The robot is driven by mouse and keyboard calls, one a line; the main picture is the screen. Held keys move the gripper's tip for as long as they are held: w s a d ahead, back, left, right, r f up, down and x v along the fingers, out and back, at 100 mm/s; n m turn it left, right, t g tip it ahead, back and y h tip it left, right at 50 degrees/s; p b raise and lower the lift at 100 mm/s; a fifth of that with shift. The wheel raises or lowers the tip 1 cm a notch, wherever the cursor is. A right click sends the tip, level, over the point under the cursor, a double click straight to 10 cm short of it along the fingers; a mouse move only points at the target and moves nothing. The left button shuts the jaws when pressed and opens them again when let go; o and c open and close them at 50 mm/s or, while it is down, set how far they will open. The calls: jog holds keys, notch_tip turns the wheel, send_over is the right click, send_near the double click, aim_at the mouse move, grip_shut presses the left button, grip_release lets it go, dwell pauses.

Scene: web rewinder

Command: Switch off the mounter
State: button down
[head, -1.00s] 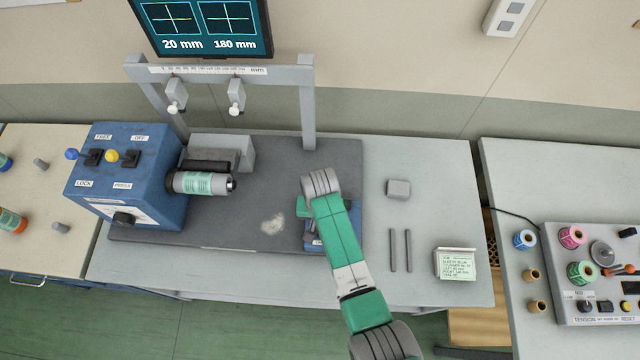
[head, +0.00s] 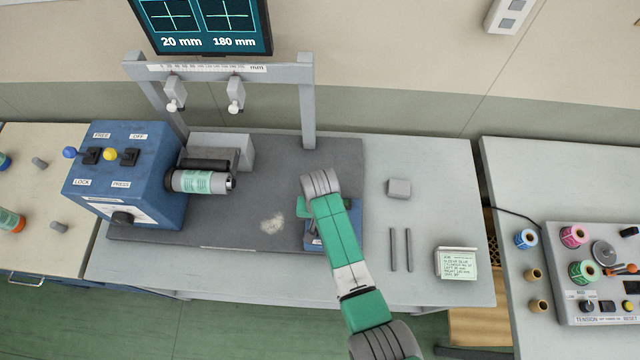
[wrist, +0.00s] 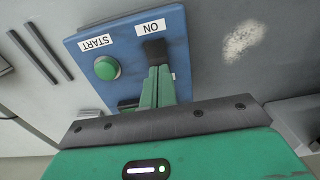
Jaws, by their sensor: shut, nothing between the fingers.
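The mounter has a grey bed (head: 240,220), a blue end housing (head: 160,165) and a small blue control panel (head: 313,243) at the right of the bed, mostly hidden by my arm. In the wrist view the panel (wrist: 130,35) carries a black rocker switch (wrist: 154,48) beside an ON label (wrist: 150,27), and a green button (wrist: 106,68) beside a START label (wrist: 95,43). My gripper (wrist: 158,72) is shut and empty, its tips right at the black switch; I cannot tell whether they touch it. The lower part of the panel is hidden behind my gripper.
A sleeve roller (head: 200,182) sticks out from the housing. A camera frame (head: 308,100) stands at the back under a lit monitor (head: 205,25). Two dark rods (head: 393,250), a grey block (head: 399,188) and a text card (head: 456,263) lie right of the bed.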

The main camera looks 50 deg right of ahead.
jog(key=shift+f+b, duration=0.3)
jog(key=shift+f, duration=0.15)
jog(key=shift+r, duration=0.1)
notch_tip(320, 180, up, 7)
jog(key=p, duration=0.7)
dwell(0.4)
